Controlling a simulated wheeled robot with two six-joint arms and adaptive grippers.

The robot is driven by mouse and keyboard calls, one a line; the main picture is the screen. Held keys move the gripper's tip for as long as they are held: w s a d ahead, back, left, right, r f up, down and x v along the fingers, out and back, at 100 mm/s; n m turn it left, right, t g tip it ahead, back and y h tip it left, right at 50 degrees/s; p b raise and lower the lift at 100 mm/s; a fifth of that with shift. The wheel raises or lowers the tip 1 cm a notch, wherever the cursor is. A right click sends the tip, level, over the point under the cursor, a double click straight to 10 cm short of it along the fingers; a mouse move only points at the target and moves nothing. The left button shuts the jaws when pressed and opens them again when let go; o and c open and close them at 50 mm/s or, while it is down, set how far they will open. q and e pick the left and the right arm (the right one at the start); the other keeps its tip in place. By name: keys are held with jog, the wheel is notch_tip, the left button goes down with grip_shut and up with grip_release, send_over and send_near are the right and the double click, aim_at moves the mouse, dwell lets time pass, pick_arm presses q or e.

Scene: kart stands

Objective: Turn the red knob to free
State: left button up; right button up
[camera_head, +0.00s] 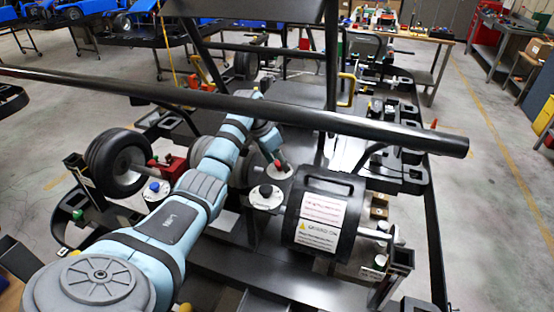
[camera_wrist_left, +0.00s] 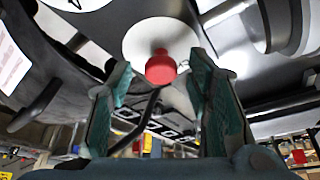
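The red knob (camera_wrist_left: 161,67) sits on a round white disc (camera_wrist_left: 160,40) in the left wrist view. In the head view, the red knob (camera_head: 278,163) shows small beside the end of my left arm. My left gripper (camera_wrist_left: 160,82) is open, with one finger on each side of the knob in the picture and a gap on both sides. I cannot tell whether the fingertips reach its depth. In the head view, my left gripper (camera_head: 271,147) is small and partly hidden by the arm. My right gripper is not in view.
A dark bar (camera_head: 330,120) crosses above the kart stand. A black cylinder with labels (camera_head: 321,222) stands right of the knob. Nearby discs carry a black knob (camera_head: 265,190) and a blue knob (camera_head: 155,186). A wheel (camera_head: 118,162) is at left. Open floor (camera_head: 490,220) lies at right.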

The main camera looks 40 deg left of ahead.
pick_arm(q)
jog(key=v, duration=1.2)
jog(key=shift+a, duration=0.1)
